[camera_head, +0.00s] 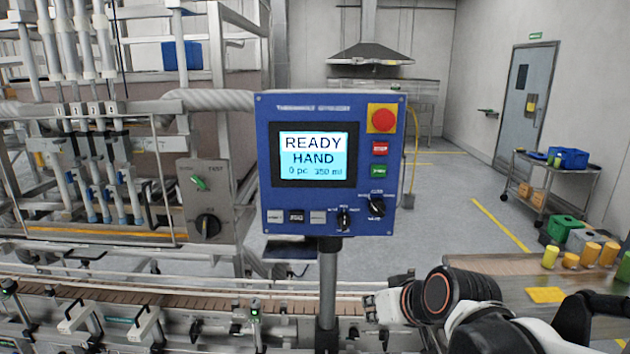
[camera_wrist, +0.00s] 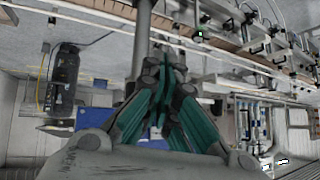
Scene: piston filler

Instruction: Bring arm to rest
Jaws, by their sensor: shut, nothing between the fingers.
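My arm reaches in from the lower right in the head view, low beside the control panel's post. In the wrist view my gripper (camera_wrist: 168,65) has its teal-and-grey fingers drawn together, shut and empty. The fingertips are not clear in the head view. The blue control panel (camera_head: 325,165) stands upright at the centre, its screen reading READY, HAND, 0 pc, 350 ml. The panel carries a red emergency button, a red and a green button, and several switches. The wrist view appears turned over, with the conveyor along its top.
The conveyor (camera_head: 190,302) runs across the front, behind my arm. The panel post (camera_head: 327,285) stands close to the left of my arm. The filling nozzles (camera_head: 95,165) are at left. Open floor lies behind.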

